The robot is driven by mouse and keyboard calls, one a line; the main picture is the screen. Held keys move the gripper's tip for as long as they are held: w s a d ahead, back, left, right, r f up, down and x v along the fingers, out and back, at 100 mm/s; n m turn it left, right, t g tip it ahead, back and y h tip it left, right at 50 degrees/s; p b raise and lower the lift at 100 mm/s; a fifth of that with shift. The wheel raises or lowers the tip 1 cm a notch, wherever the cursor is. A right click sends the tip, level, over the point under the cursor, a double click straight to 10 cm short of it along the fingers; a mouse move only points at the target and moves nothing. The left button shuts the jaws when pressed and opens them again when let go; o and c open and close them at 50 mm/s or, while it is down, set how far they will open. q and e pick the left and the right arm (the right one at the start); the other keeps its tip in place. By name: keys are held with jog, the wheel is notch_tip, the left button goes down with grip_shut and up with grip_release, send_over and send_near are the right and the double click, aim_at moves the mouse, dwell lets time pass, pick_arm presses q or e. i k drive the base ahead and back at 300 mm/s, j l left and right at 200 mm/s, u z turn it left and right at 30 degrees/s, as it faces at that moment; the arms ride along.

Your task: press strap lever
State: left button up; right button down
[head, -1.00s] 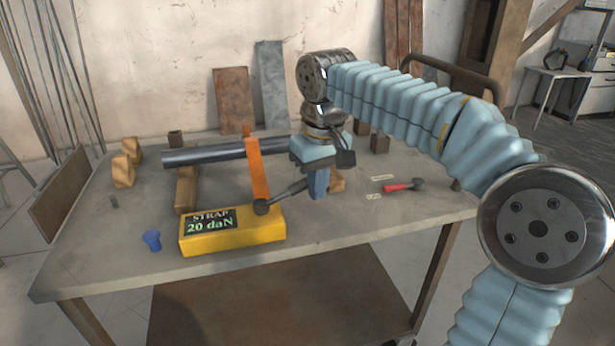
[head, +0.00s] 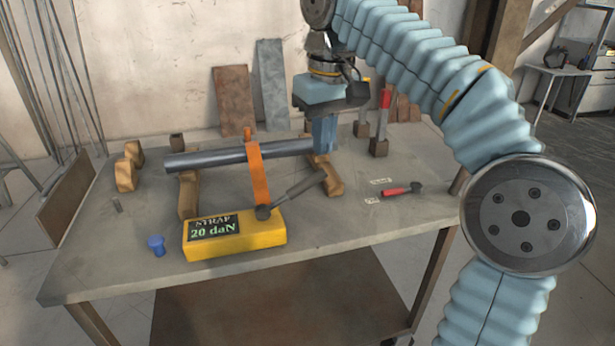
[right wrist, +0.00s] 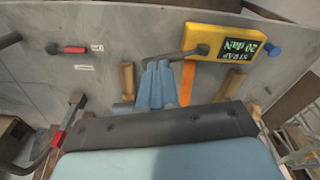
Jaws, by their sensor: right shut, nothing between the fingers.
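The strap tensioner is a yellow box (head: 258,236) near the front of the table, with a display reading "STRAP 20 daN". Its dark lever (head: 296,191) rises from a pivot on the box and slants up to the right. An orange strap (head: 258,173) runs from the box over a dark pipe (head: 210,160). My right gripper (head: 324,146) is shut and empty, pointing down above and behind the lever's tip, by the pipe's right end. In the right wrist view the blue fingers (right wrist: 157,88) are together, and the lever (right wrist: 182,54) shows beyond them. My left gripper is not in view.
Wooden blocks (head: 188,195) support the pipe. A blue knob (head: 156,245) lies left of the box. A red-handled tool (head: 400,190) lies at right, with small labels near it. Clamps with upright handles (head: 381,125) stand at the back right. The table's front right is clear.

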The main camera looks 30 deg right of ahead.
aim_at(263, 213)
jog(key=k, duration=1)
